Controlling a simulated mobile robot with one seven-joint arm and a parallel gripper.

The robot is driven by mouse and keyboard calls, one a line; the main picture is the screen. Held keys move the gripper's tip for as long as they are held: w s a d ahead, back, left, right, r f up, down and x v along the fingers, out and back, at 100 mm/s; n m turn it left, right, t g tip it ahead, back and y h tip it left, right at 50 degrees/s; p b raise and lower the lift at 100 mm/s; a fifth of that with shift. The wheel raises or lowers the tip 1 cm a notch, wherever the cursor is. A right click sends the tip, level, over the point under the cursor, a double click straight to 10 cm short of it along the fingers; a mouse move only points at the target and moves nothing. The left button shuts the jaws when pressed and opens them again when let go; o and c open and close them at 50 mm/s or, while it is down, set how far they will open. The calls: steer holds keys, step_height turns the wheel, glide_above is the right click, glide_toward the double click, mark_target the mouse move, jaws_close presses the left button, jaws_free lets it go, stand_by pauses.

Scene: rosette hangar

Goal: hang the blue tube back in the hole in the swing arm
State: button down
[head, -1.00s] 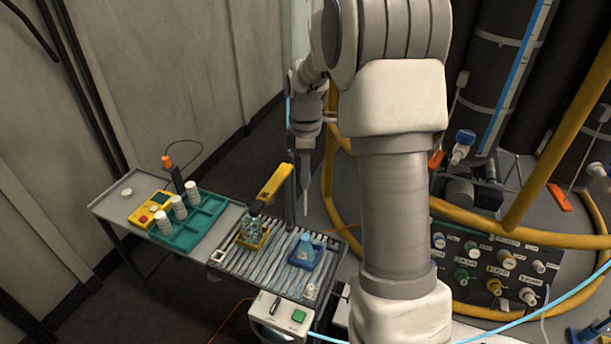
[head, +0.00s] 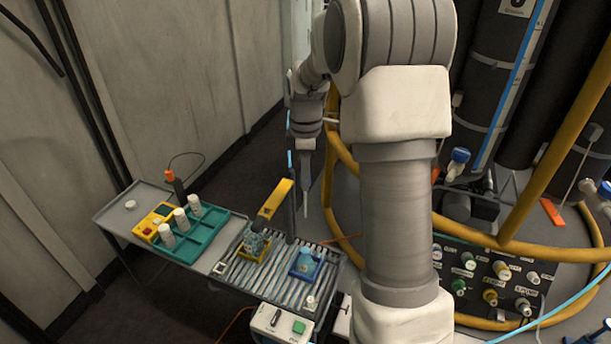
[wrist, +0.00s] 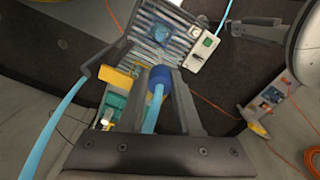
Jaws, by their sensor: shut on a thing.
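My gripper (wrist: 160,92) is shut on the blue tube (wrist: 151,118) in the wrist view. The tube is light blue with a darker blue collar (wrist: 157,80) between the fingers. In the head view my gripper (head: 306,208) points down, just right of the swing arm's dark post. The yellow swing arm (head: 273,200) reaches over the slatted table; in the wrist view a yellow part (wrist: 116,80), likely this arm, lies left of the collar. The hole in the arm cannot be made out. The tube is apart from the arm as far as I can see.
On the slatted table (head: 262,285) stand a yellow tray (head: 250,252) and a blue tray (head: 304,268) with glassware. A teal rack (head: 205,240) with white bottles is to the left. A control box (head: 282,322) is at the front. Yellow hoses and a connector panel (head: 487,280) are at right.

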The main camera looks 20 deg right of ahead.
steer(key=shift+r+p, duration=2.45)
steer(key=shift+r, duration=0.8)
steer(key=shift+a, duration=0.1)
steer(key=w+a+f, duration=0.2)
steer(key=w+a, duration=0.1)
steer(key=a, duration=0.6)
steer(key=shift+w+a+f, duration=0.15)
steer(key=shift+w, duration=0.2)
steer(key=shift+f, duration=0.1)
steer(key=shift+f, duration=0.4)
